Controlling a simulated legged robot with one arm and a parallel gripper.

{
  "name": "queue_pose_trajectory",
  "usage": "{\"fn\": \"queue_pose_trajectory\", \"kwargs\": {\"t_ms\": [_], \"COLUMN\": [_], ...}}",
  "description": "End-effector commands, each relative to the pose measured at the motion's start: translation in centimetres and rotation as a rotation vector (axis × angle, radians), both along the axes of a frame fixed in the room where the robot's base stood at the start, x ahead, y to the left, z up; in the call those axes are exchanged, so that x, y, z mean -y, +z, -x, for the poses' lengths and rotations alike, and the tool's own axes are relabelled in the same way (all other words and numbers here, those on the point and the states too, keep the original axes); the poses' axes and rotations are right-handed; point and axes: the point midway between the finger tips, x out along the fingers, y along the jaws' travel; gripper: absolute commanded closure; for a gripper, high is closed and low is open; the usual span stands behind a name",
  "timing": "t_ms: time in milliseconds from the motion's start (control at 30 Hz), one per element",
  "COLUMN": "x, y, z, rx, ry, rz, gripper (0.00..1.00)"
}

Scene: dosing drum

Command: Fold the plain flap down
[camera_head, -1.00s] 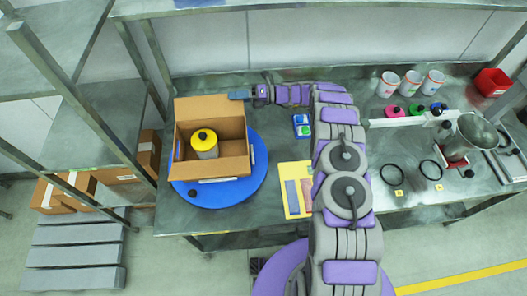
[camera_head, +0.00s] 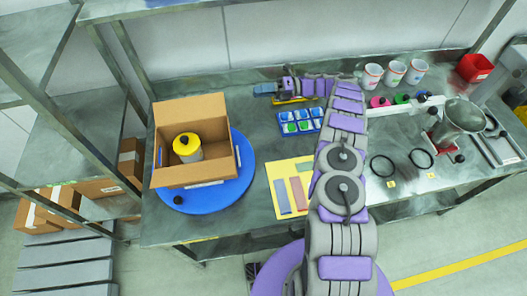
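An open brown cardboard box (camera_head: 208,172) stands on a blue round turntable (camera_head: 240,190) at the left of the bench. Its back flap (camera_head: 190,108) is plain brown and stands up, leaning back. A flap also shows along the front (camera_head: 182,177). Inside the box is a grey drum with a yellow lid (camera_head: 186,144) and a dark cap. My gripper (camera_head: 262,88) is right of the back flap, apart from the box, pointing left. It is small in view, and I cannot tell whether its fingers are open. I see nothing held in it.
A blue tray (camera_head: 301,121) with white and green items and a yellow board (camera_head: 284,168) with coloured strips lie right of the box. A metal shelf post (camera_head: 118,90) stands close at the left. White cups (camera_head: 395,72) stand at the back right.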

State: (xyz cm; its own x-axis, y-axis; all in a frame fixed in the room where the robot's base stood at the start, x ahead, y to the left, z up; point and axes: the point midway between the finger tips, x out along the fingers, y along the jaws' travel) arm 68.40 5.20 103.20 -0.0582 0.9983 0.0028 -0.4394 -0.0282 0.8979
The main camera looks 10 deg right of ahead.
Motion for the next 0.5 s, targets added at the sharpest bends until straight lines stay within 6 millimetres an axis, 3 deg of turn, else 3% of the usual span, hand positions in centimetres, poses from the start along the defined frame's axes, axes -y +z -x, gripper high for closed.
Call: {"fn": "queue_pose_trajectory", "kwargs": {"t_ms": [67,500], "x": [0.6,-1.5], "y": [0.0,3.9], "z": [0.0,0.7], "rx": [0.006,0.153], "ry": [0.0,0.034], "rz": [0.003,0.065], "gripper": [0.71,0.71]}}
